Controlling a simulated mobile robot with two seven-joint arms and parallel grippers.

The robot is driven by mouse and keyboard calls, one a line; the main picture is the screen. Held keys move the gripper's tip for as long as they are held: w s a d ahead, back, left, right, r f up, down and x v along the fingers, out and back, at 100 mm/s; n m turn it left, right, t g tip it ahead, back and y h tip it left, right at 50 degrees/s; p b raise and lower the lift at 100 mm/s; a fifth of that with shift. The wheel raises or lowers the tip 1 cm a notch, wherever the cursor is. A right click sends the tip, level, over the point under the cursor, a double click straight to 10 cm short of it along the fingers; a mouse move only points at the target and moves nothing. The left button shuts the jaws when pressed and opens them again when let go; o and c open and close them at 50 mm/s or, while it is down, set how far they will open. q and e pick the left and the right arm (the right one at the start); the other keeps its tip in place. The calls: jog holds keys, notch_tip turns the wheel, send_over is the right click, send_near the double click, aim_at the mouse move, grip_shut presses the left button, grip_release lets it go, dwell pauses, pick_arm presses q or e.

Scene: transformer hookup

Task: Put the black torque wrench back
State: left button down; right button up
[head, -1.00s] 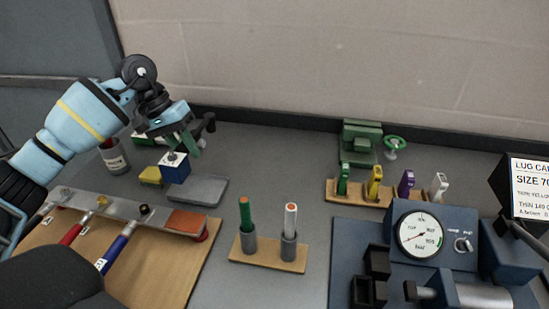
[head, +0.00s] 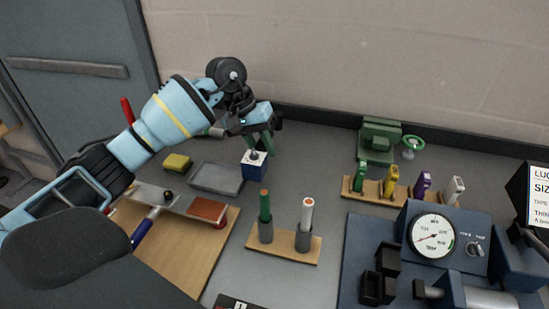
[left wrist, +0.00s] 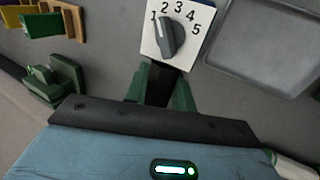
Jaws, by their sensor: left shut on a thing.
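My left gripper (head: 260,146) is shut on a small blue box with a white numbered dial face (head: 254,165). The box is near the right end of the grey tray; I cannot tell whether it touches the bench. In the left wrist view, the dial face (left wrist: 178,30) shows a dark pointer knob and numbers 1 to 5. A black piece (left wrist: 159,84) shows between the green fingertips (left wrist: 160,92) below the dial. I cannot pick out a black torque wrench. A blue-handled tool (head: 145,230) lies on the wooden board at left. My right gripper is not in view.
A grey tray (head: 217,191) and a yellow block (head: 177,162) lie left of the box. A stand (head: 284,253) with a green and a white rod is in front. Coloured clips (head: 390,181), a green vise (head: 379,139) and a gauge unit (head: 433,236) stand at right.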

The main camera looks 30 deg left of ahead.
pick_arm(q)
jog(key=shift+w+d, duration=0.25)
jog(key=shift+d, duration=0.2)
jog(key=shift+w+d, duration=0.2)
jog(key=shift+d, duration=0.25)
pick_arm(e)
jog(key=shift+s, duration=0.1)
pick_arm(q)
jog(key=shift+d, duration=0.1)
jog(key=shift+w+d, duration=0.15)
jog(key=shift+d, duration=0.2)
notch_tip(320, 180, down, 4)
jog(key=shift+d+r+b, duration=0.1)
jog(key=shift+d+b, duration=0.05)
jog(key=shift+b, duration=0.15)
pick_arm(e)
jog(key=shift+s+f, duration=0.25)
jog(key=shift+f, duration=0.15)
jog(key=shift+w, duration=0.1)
pick_arm(q)
jog(key=c, duration=1.2)
grip_release()
jog(key=shift+f, duration=0.2)
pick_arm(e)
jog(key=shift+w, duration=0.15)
pick_arm(q)
jog(key=shift+o, duration=0.2)
